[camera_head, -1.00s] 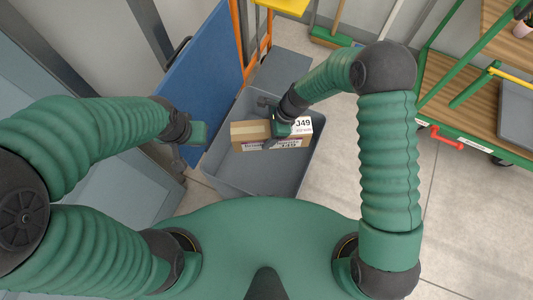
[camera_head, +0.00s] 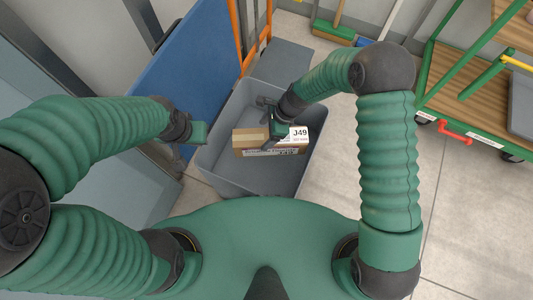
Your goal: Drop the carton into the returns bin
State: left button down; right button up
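The carton (camera_head: 250,140) is a brown box with a white label reading J49. It shows over the open grey bin (camera_head: 220,180), inside the outline of its rim. My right gripper (camera_head: 280,136) is at the carton, with its fingers against the top and near side, and looks shut on it. Whether the carton touches the bin floor I cannot tell. My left gripper (camera_head: 194,140) is to the left of the bin, apart from the carton; its fingers are too small and edge-on to judge.
A blue panel (camera_head: 190,75) stands left of the bin. An orange frame (camera_head: 240,40) and a grey lid or flap (camera_head: 283,62) are behind it. A green trolley with wooden shelves (camera_head: 465,85) stands at the right. A broom (camera_head: 334,28) is at the back. Floor right of the bin is clear.

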jog(key=shift+o, duration=1)
jog(key=shift+a, duration=0.1)
jog(key=p+v, duration=0.5)
jog(key=v, duration=1.1)
jog(key=shift+r, duration=0.4)
